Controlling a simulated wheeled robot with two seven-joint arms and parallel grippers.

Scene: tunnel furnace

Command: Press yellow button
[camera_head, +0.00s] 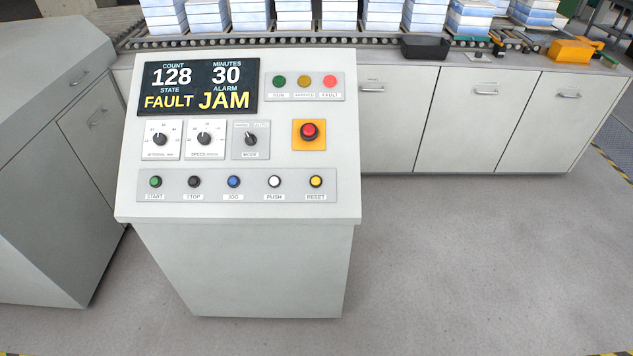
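The yellow button (316,182) is at the right end of the bottom row on the sloped panel of a white control console (240,270). A label reading RESET sits under it. In the same row to its left are a green START button (155,182), a black STOP button (194,182), a blue JOG button (233,182) and a white PUSH button (274,182). The display (198,87) reads COUNT 128, MINUTES 30, STATE FAULT, ALARM JAM. Neither of my grippers is in view.
A red emergency button (310,131) on a yellow plate sits above the yellow button. Three knobs and indicator lamps, with the red FAULT lamp (329,82) bright, are also on the panel. Behind, a roller conveyor (250,40) carries stacks. The floor (460,270) at right is clear.

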